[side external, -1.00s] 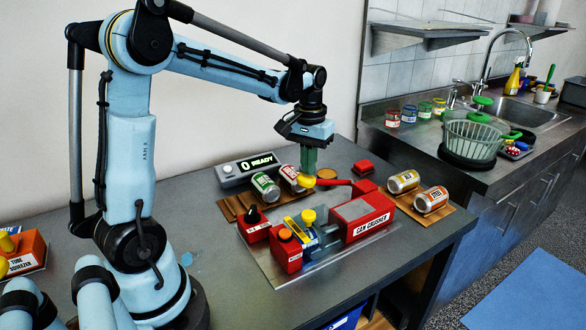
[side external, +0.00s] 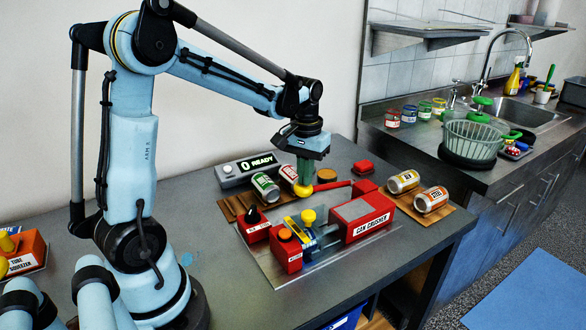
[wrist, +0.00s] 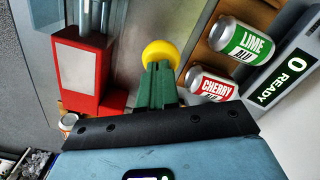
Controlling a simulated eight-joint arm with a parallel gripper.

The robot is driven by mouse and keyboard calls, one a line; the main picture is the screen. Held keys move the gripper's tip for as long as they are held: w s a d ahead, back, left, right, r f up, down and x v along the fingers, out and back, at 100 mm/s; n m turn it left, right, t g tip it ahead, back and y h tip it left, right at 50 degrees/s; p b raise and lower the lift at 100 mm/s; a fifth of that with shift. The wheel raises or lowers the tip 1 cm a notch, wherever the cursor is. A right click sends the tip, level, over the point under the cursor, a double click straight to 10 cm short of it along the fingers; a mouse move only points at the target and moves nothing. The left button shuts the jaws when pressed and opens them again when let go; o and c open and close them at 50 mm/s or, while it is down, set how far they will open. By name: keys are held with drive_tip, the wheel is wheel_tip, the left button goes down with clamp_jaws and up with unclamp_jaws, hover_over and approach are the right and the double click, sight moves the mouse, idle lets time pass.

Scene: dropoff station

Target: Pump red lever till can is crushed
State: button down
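The can crusher (side external: 362,217) is a red, labelled machine on a metal plate. Its red lever (side external: 333,185) reaches left to a yellow ball knob (side external: 302,191), which also shows in the wrist view (wrist: 160,52). My gripper (side external: 304,182) points down with its green fingers close together, directly over the knob. The fingertips (wrist: 159,72) overlap the knob and appear to touch it from above; the knob is not clearly between them. A blue and yellow shape (side external: 304,226) shows in the crusher's chamber, but I cannot tell its form or whether it is a crushed can.
A lime can (wrist: 241,39) and a cherry can (wrist: 213,84) lie on a brown rack beside the lever. A display (side external: 249,168) behind reads 0 READY. Two more cans, one upper (side external: 403,182) and one lower (side external: 431,199), lie on the right mat.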

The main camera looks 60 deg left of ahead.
drive_tip(key=shift+w, duration=0.1)
drive_tip(key=shift+f, duration=1.4)
